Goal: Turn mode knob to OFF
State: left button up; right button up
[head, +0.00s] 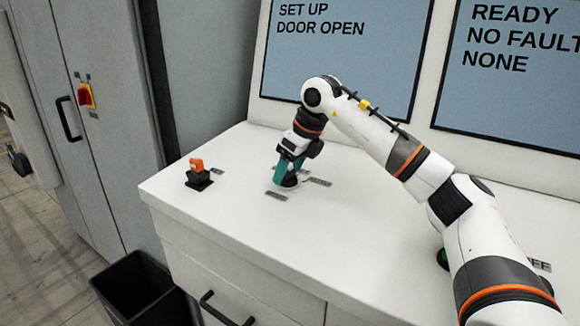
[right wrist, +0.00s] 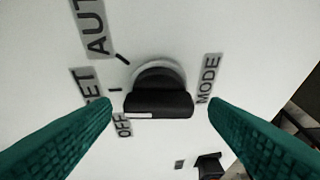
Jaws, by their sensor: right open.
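The black mode knob (right wrist: 158,98) sits on the white console top, with a raised grip bar and a white line on its left half. The line's outer end lies close to the OFF label (right wrist: 123,126). The SET (right wrist: 92,88) and AUTO labels (right wrist: 96,28) are farther up the left side, and the MODE label (right wrist: 208,78) is to the right. My right gripper (head: 286,175) is over the knob, its teal fingers open on either side with a visible gap at each tip. In the head view the gripper mostly hides the knob. My left gripper is not in view.
An orange-topped switch (head: 197,172) on a black base stands left on the console (head: 230,225). Two screens (head: 345,50) stand behind, reading SET UP, DOOR OPEN and READY, NO FAULT. A green button (head: 442,258) is partly behind my right arm. A black bin (head: 140,285) is on the floor.

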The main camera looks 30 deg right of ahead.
jog(key=shift+f, duration=0.15)
jog(key=c, duration=1)
jog(key=shift+r+n+p, duration=0.2)
jog(key=shift+n+p, duration=0.5)
jog(key=shift+p, duration=0.2)
jog(key=shift+o, duration=0.2)
jog(key=n+p, duration=0.1)
jog(key=n+g+y+p, duration=0.1)
jog(key=n+p, duration=0.1)
jog(key=shift+w+d+r+y, duration=0.1)
jog(key=shift+d+y, duration=0.05)
jog(key=shift+y, duration=0.15)
jog(key=n+p, duration=0.2)
jog(key=shift+w+n+g+y, duration=0.1)
jog(key=shift+n+g+y, duration=0.2)
jog(key=shift+n+g, duration=0.1)
jog(key=shift+c, duration=0.2)
jog(key=shift+f+n+g+p, duration=0.2)
jog(key=shift+n+g+p, duration=0.1)
jog(key=shift+n+p, duration=0.4)
jog(key=shift+n, duration=0.3)
jog(key=o, duration=1)
